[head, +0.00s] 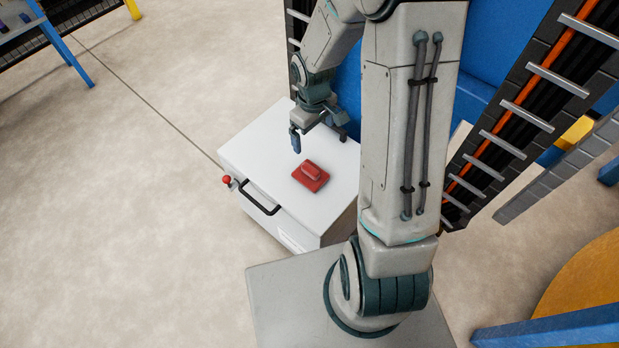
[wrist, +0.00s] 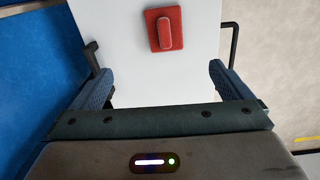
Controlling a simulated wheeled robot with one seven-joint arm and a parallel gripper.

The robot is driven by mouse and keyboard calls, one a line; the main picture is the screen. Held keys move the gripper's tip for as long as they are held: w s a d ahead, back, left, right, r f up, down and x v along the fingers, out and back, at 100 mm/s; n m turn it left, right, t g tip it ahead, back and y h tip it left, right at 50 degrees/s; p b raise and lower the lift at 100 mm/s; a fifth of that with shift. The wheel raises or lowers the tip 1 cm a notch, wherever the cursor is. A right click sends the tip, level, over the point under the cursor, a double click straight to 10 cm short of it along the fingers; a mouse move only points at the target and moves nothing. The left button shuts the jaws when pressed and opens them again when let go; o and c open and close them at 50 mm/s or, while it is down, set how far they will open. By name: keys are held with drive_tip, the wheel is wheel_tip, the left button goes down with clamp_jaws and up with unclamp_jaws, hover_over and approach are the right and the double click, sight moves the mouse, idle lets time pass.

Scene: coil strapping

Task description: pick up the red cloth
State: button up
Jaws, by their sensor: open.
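The red cloth (head: 310,177) lies on top of a white cabinet (head: 262,140). It looks like a flat red square with a raised block in its middle. In the wrist view, the red cloth (wrist: 164,29) shows at the top, ahead of the fingers and between their lines. My gripper (head: 319,141) is above the cabinet's far part, beyond the cloth and apart from it. In the wrist view, my gripper (wrist: 159,84) is open, with its two blue fingers wide apart and nothing between them.
The cabinet has a black handle (head: 260,198) and a red knob (head: 227,180) at its left side. A blue panel (head: 487,45) and a black rack with metal rungs (head: 530,115) stand behind and to the right. The floor (head: 120,200) at left is clear.

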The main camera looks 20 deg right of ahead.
sight(311, 169)
drive_tip(key=shift+n, duration=0.3)
drive_tip(key=f+b, duration=0.1)
drive_tip(key=f, duration=0.3)
drive_tip(key=f+b, duration=0.1)
drive_tip(key=f, duration=0.4)
drive_tip(key=f+b, duration=0.1)
drive_tip(key=f, duration=0.4)
drive_tip(key=shift+w+a+f, duration=0.15)
drive_tip(key=shift+w+a, duration=0.05)
drive_tip(key=shift+w, duration=0.1)
wheel_tip(311, 169, down, 5)
drive_tip(key=shift+a+f+b, duration=0.1)
drive_tip(key=shift+a+b, duration=0.05)
drive_tip(key=shift+b, duration=0.4)
drive_tip(key=c, duration=1.1)
